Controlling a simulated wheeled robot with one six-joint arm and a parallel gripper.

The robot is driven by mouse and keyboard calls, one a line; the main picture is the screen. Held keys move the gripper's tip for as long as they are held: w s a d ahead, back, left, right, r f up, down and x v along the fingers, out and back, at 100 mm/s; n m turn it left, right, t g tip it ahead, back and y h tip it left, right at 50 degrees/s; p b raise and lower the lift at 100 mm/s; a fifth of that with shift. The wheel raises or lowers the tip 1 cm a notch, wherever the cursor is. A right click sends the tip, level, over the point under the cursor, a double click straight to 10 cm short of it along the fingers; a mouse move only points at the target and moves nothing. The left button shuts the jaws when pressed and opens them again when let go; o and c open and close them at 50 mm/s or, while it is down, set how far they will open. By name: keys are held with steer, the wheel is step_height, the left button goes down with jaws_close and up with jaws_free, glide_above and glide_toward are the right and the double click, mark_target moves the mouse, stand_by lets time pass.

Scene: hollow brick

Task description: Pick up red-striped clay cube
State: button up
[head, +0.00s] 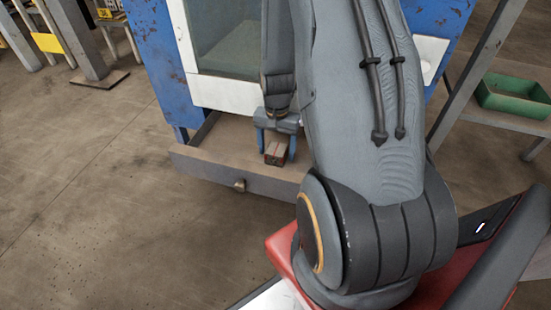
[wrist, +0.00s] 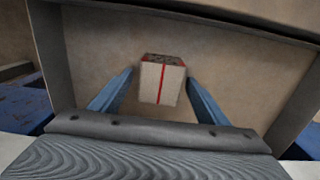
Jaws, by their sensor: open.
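The red-striped clay cube (wrist: 161,82) is a pale block with a red stripe down its middle and a darker, patterned far face. It sits on the floor of a shallow brown tray (wrist: 230,50) at the foot of a blue machine. In the head view the cube (head: 274,154) shows between the blue fingers. My gripper (wrist: 161,88) is open, with one finger on each side of the cube and a visible gap on both sides. In the head view my gripper (head: 274,150) reaches down into the tray. I cannot tell its exact height over the tray floor.
The tray has a raised front wall (head: 220,180) and side walls close around my gripper. The blue machine (head: 155,50) with a window stands behind. A green bin (head: 515,95) sits on a shelf at the right. The floor at left (head: 80,210) is clear.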

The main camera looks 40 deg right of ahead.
steer(key=shift+f, duration=0.1)
steer(key=c, duration=1.1)
steer(key=shift+c, duration=0.2)
